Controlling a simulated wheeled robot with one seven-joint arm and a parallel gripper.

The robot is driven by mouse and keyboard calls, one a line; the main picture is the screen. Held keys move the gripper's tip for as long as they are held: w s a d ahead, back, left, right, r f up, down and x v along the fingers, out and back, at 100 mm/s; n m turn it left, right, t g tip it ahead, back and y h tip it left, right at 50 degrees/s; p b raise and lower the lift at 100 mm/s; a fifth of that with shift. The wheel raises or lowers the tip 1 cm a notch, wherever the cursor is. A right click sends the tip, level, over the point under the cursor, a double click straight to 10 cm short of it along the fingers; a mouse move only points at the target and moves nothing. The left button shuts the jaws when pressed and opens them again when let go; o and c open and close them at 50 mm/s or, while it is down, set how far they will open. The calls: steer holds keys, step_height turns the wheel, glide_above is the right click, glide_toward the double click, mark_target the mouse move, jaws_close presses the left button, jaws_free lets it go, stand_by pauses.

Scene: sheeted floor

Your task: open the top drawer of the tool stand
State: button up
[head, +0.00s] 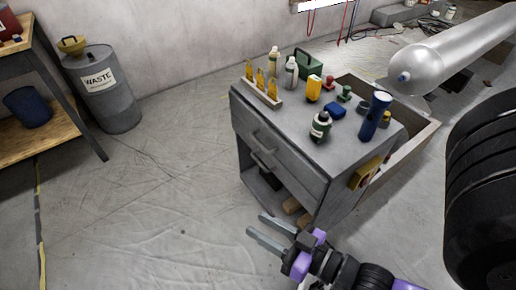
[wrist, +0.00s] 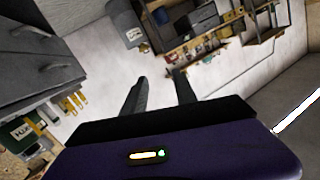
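The grey tool stand (head: 283,180) stands in the middle of the head view, with bottles and tools on its top. Its top drawer (head: 278,150) looks shut and has a bar handle (head: 262,142) on its front. An open shelf is below it. My gripper (head: 257,227) is in front of and below the stand, with its two fingers apart and nothing between them. In the wrist view the fingers (wrist: 160,92) are also apart, and part of the stand (wrist: 35,70) shows at the left. The gripper is apart from the handle.
A grey waste drum (head: 103,90) and a wooden-shelved bench (head: 45,135) stand at the left. A large silver cylinder (head: 460,50) lies at the back right. A dark ribbed object (head: 485,190) fills the right edge. The floor left of the stand is clear.

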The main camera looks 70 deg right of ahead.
steer(key=w+d+f+m+h+b, duration=0.7)
steer(key=d+f, duration=0.4)
steer(key=d, duration=0.3)
steer(key=m+g+h+b, duration=0.3)
steer(key=m+h+b, duration=0.25)
steer(key=m, duration=0.45)
glide_toward(258, 142)
steer(key=f+x, duration=0.1)
steer(key=x, duration=0.2)
steer(key=b+x, duration=0.2)
steer(key=x, duration=0.5)
steer(key=shift+d+r, duration=0.1)
steer(key=shift+r, duration=0.05)
jaws_close()
